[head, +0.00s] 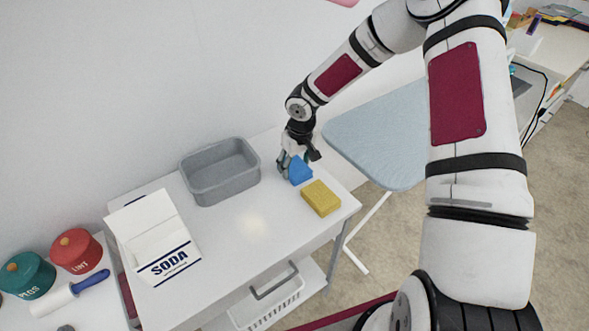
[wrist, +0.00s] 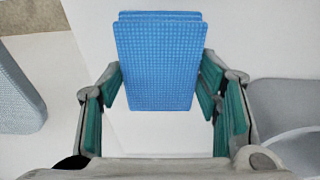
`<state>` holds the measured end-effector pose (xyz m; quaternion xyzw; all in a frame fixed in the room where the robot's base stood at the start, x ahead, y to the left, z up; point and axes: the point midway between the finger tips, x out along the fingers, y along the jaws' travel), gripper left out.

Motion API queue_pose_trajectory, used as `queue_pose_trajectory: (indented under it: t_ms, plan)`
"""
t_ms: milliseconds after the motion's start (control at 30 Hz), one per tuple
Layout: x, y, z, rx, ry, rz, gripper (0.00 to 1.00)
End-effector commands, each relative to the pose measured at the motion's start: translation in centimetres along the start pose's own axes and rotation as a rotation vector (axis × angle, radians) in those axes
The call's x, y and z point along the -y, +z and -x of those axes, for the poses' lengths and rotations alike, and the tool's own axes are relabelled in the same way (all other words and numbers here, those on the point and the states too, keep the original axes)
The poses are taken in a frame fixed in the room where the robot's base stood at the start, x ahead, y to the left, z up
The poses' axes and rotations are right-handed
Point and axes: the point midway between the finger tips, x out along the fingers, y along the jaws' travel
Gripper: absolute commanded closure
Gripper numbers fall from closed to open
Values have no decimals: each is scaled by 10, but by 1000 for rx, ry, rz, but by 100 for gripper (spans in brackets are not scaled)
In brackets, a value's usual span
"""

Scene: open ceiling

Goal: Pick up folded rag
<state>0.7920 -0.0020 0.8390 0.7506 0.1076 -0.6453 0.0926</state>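The folded rag (head: 301,171) is the blue, layered, woven-looking cloth on the right part of the white table in the head view. It fills the upper middle of the wrist view (wrist: 160,62), with its layered edge at the top. My gripper (head: 294,163) is at it from above. In the wrist view my gripper's (wrist: 162,75) teal-padded fingers stand at its left and right edges and appear to touch both sides. The rag looks tilted. I cannot tell whether its underside is clear of the table.
A yellow block-like item (head: 321,198) lies close beside the rag. A grey tub (head: 222,174) stands to the left, with an open SODA box (head: 152,237) beyond it. A blue ironing board (head: 380,137) is at the right. The table middle is clear.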

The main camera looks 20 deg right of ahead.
Motion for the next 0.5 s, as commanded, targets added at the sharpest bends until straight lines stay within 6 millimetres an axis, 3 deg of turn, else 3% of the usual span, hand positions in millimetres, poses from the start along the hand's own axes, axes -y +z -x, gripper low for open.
queue_pose_trajectory:
  t_ms: [300,500]
  plan:
    - [0,0,2,0,0,-1,70]
    - [-1,-5,28,-4,2,-1,70]
